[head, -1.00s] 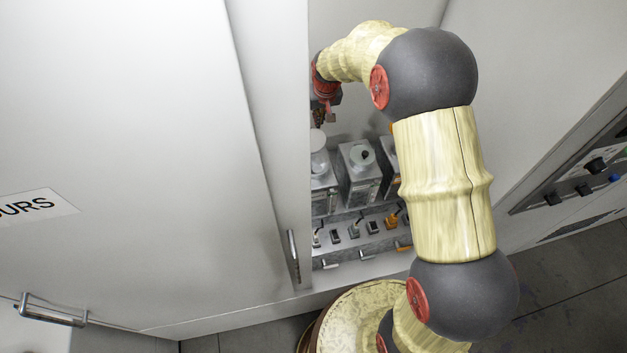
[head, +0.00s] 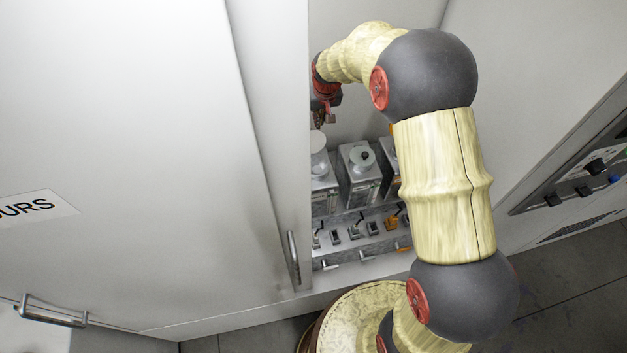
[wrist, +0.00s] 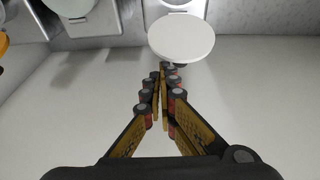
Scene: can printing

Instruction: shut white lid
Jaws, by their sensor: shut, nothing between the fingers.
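The white lid (wrist: 181,37) is a flat round disc at the top middle of the wrist view. Its near edge is at my fingertips; I cannot tell whether they touch it. A pale round top, likely this lid, shows in the head view (head: 318,143) on the leftmost metal container (head: 324,183), partly cut off by the cabinet edge. The lid hides most of the container's mouth in the wrist view, so its tilt is unclear. My gripper (wrist: 165,72) is shut and empty. In the head view my gripper (head: 323,117) is behind and above the container, partly hidden.
A second container (head: 360,180) with a translucent round top (head: 361,157) stands to the right. Several switches (head: 353,232) line the front. A large pale cabinet panel (head: 150,150) closes off the left. A plain wall lies behind the containers.

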